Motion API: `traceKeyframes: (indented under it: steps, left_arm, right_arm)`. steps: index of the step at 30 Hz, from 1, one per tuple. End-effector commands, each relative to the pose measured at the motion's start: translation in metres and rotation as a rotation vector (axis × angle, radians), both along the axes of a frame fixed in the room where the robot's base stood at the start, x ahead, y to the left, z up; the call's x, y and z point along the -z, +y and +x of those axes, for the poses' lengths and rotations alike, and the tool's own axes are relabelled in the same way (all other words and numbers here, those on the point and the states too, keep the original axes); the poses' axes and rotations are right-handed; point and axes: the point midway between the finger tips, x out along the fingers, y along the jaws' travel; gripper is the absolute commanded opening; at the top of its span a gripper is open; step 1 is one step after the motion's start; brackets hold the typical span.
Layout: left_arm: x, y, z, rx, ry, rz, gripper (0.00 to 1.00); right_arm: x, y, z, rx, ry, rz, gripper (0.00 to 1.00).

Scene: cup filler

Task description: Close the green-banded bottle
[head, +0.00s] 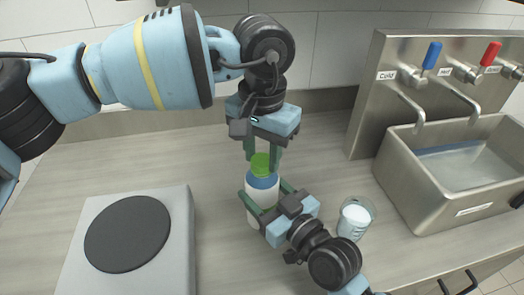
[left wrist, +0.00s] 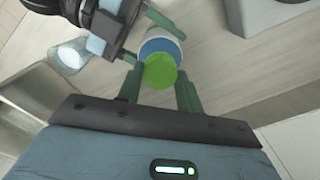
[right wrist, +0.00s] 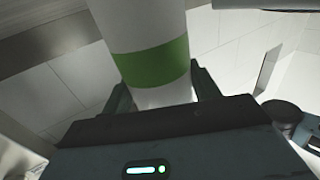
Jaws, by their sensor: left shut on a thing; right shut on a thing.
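The white bottle (head: 262,190) stands upright on the counter, with a blue upper part. Its green band (right wrist: 152,63) shows in the right wrist view. My right gripper (head: 266,203) is shut around the bottle's body from the front right. A green cap (head: 260,164) is at the bottle's top, also seen in the left wrist view (left wrist: 160,71). My left gripper (head: 262,155) points down from above and is shut on the cap. The cap lines up with the bottle; I cannot tell whether it is seated or slightly above the mouth.
A glass (head: 355,217) with whitish contents stands to the right of the bottle. A hot plate (head: 175,245) with a dark disc is at the left front. A metal sink (head: 410,185) with labelled taps is at the right. The counter behind the hot plate is clear.

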Motion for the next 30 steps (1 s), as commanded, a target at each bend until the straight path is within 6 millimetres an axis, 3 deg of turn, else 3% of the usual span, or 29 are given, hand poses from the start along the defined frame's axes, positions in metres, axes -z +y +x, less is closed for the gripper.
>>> traceKeyframes:
  steps: [6, 12, 24, 25, 30]
  left_arm:
    - [0.0000, -0.0008, -0.0006, 0.355, 0.001, -0.003, 0.15]
    - [0.0000, -0.0004, -0.0005, 0.574, 0.000, -0.002, 0.15]
    - [-0.0003, -0.0001, -0.0003, 0.620, 0.000, -0.001, 0.15]
    - [-0.0003, -0.0001, -0.0003, 0.620, 0.000, -0.001, 0.40]
    - [-0.0001, -0.0001, -0.0003, 0.619, 0.000, -0.001, 0.58]
  right_arm:
    - [0.0003, 0.0000, 0.0000, 0.000, 0.001, -0.001, 0.00]
    - [0.0004, 0.0000, 0.0000, 0.000, 0.001, -0.001, 0.00]
    - [0.0004, -0.0001, 0.0001, 0.000, 0.001, 0.000, 0.00]
    - [0.0004, -0.0001, 0.0001, 0.000, 0.001, 0.000, 0.00]
    - [0.0005, -0.0001, 0.0001, 0.000, 0.001, 0.000, 0.00]
